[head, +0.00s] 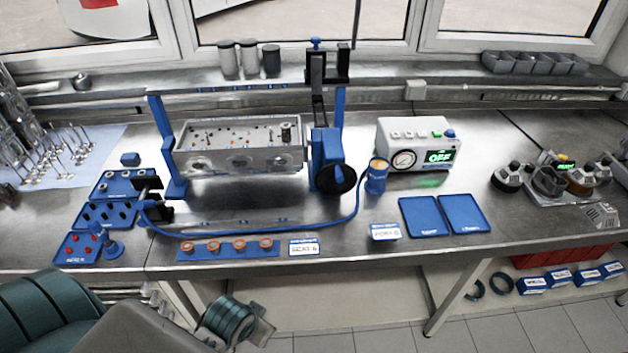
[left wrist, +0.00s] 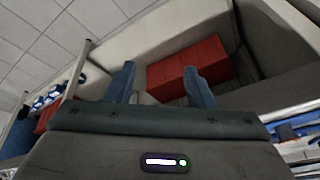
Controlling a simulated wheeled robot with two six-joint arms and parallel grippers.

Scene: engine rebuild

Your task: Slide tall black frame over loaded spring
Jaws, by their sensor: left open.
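The tall black frame (head: 317,78) stands upright at the right end of the engine fixture, with a blue knob on top and a short arm reaching right. It is beside the blue bracket. A small dark upright piece, perhaps the loaded spring (head: 287,133), stands on the right end of the silver cylinder head (head: 240,150). The frame is apart from it, to its right and behind. My left gripper (left wrist: 160,68) is open and empty in the left wrist view, over the under-bench area, away from both. My right gripper is not in view.
A blue hose crosses the bench front to a blue cup (head: 377,175). A controller box (head: 415,143) reads OFF. Blue part trays (head: 108,213) lie left, two flat blue trays (head: 423,216) right. Red boxes (left wrist: 188,68) are below the bench.

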